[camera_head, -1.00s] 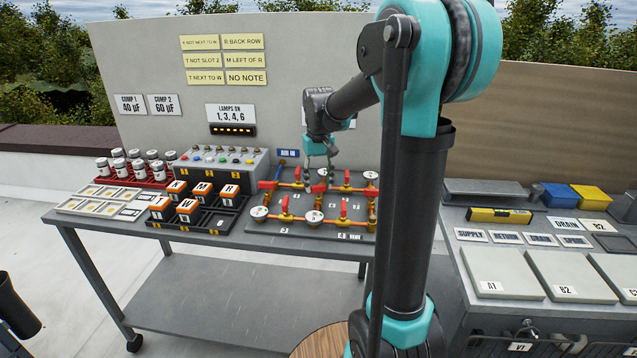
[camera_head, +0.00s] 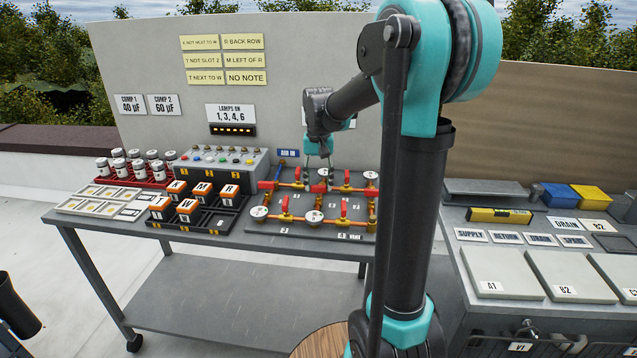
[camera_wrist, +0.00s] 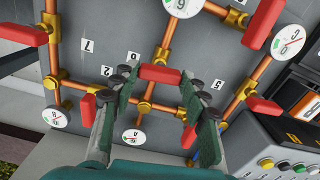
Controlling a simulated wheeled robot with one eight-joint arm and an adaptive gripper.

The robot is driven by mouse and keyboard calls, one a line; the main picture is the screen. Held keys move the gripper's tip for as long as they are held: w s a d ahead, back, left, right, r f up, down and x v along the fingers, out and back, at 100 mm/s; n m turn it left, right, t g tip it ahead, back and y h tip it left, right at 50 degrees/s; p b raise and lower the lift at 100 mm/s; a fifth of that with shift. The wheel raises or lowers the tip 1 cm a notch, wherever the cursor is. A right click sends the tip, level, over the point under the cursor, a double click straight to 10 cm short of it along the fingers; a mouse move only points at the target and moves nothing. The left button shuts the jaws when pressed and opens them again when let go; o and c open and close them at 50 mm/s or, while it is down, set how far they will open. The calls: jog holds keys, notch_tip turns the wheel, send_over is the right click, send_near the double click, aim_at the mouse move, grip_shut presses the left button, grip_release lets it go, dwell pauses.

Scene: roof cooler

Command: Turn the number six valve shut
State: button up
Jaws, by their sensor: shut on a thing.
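The valve board (camera_head: 262,228) lies on the left bench, with copper pipes, red lever handles and round white gauges. My gripper (camera_head: 319,179) points down at the middle of its back row. In the wrist view my gripper (camera_wrist: 160,88) has its two green-padded fingers at either end of a red valve handle (camera_wrist: 160,73), shut on it. The handle lies crosswise between the fingertips, over a copper pipe. A small number plate (camera_wrist: 134,56) beside it looks like a 6, but it is seen small and turned. The left finger partly covers nearby plates.
Other red handles (camera_wrist: 265,109) and gauges (camera_wrist: 132,138) stand close around my fingers. A switch box (camera_head: 222,165) with coloured buttons and a rack (camera_head: 237,212) of orange blocks stand left of the board. A grey panel (camera_head: 150,60) rises behind the bench.

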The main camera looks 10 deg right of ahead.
aim_at(319, 186)
jog(key=o, duration=1.2)
jog(key=shift+c, duration=0.2)
jog(key=shift+r, duration=0.1)
notch_tip(319, 186, up, 12)
jog(key=shift+s, duration=0.1)
